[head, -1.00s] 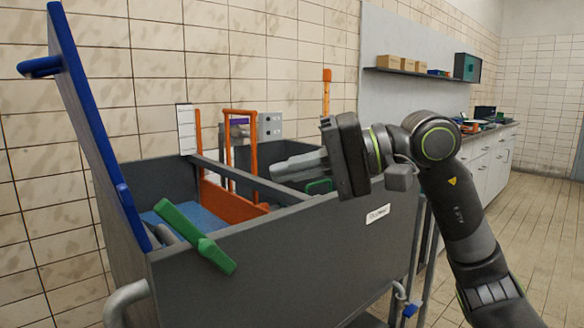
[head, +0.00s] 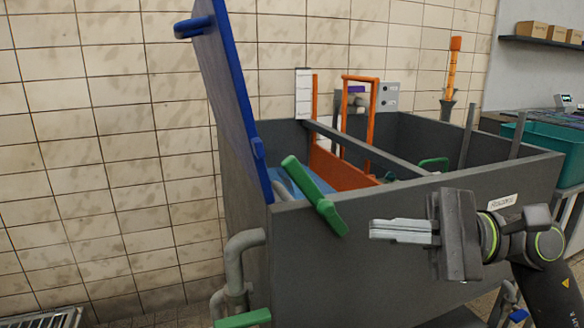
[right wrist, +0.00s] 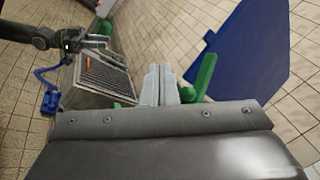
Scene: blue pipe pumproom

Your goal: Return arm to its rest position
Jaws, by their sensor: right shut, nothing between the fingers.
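My right gripper (head: 375,230) is shut and empty, its pale fingers pointing left. In the head view it shows in front of the grey tank's (head: 400,245) front wall, below the rim and right of a green lever (head: 315,197). In the right wrist view its fingers (right wrist: 158,85) lie side by side, with a green bar (right wrist: 204,76) just right of them; contact cannot be told. A dark arm with a gripper-like end (right wrist: 95,42), apparently my left one, shows small at upper left there. The head view does not show my left gripper.
The tank's blue lid (head: 228,85) stands raised at its left. An orange frame (head: 345,165) and a divider are inside. Grey pipes (head: 240,265) and a green handle (head: 243,318) are low at the left front. A teal bin (head: 560,150) stands right. A floor grate (head: 45,318) lies lower left.

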